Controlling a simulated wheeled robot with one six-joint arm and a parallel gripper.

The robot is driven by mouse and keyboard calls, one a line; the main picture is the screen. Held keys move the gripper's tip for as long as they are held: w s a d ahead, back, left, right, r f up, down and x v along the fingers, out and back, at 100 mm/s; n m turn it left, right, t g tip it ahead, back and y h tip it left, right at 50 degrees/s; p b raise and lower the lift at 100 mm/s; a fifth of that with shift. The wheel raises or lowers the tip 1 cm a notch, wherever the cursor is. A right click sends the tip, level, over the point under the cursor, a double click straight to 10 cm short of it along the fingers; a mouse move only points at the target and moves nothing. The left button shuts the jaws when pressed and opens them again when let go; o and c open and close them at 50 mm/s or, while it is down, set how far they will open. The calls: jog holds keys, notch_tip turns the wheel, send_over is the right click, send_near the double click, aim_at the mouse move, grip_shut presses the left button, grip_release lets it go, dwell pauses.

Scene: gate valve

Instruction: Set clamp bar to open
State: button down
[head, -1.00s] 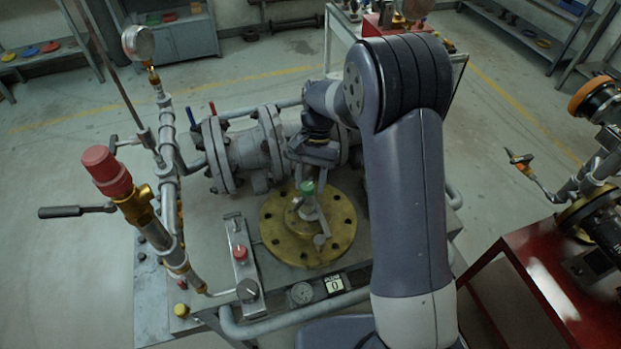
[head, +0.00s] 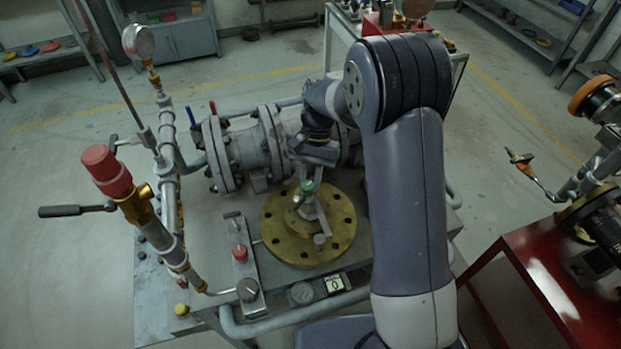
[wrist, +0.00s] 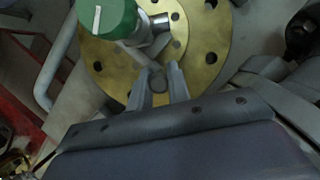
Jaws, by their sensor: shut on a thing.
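A brass flange (head: 335,248) with a ring of bolt holes lies on the grey bench, and also shows in the wrist view (wrist: 210,52). A green cap (head: 307,187) tops the stem at its centre; the cap is large at the top left of the wrist view (wrist: 108,16). A grey bar (head: 324,222) with a round end reaches from the stem toward the near side. In the wrist view my gripper (wrist: 160,82) has its fingers closed around a grey, round-ended piece below the cap, apparently the clamp bar's end. In the head view my gripper (head: 311,165) is behind the cap, its fingertips unclear.
A grey flanged pipe (head: 245,150) lies behind the flange. A red-capped valve (head: 106,168) and gauge (head: 139,42) rise at the left. A red stand (head: 545,290) is at the right.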

jog(key=shift+d, duration=0.1)
jog(key=shift+d+m, duration=0.6)
jog(key=shift+d, duration=0.1)
jog(key=s+d+m+y, duration=0.1)
jog(key=d+m, duration=0.1)
jog(key=d, duration=0.1)
jog(key=s+d+m+t+y, duration=0.1)
jog(key=d+m, duration=0.2)
jog(key=s+d+m+t, duration=0.1)
jog(key=d+m, duration=0.2)
jog(key=shift+s+d+y, duration=0.15)
jog(key=shift+y, duration=0.25)
jog(key=shift+s+d+m+t, duration=0.6)
jog(key=shift+s+d+m, duration=0.2)
jog(key=shift+m, duration=0.2)
jog(key=c, duration=1.3)
grip_release()
jog(key=v, duration=1)
jog(key=shift+d+r+b, duration=0.2)
jog(key=shift+r+b, duration=0.1)
jog(key=shift+r, duration=0.05)
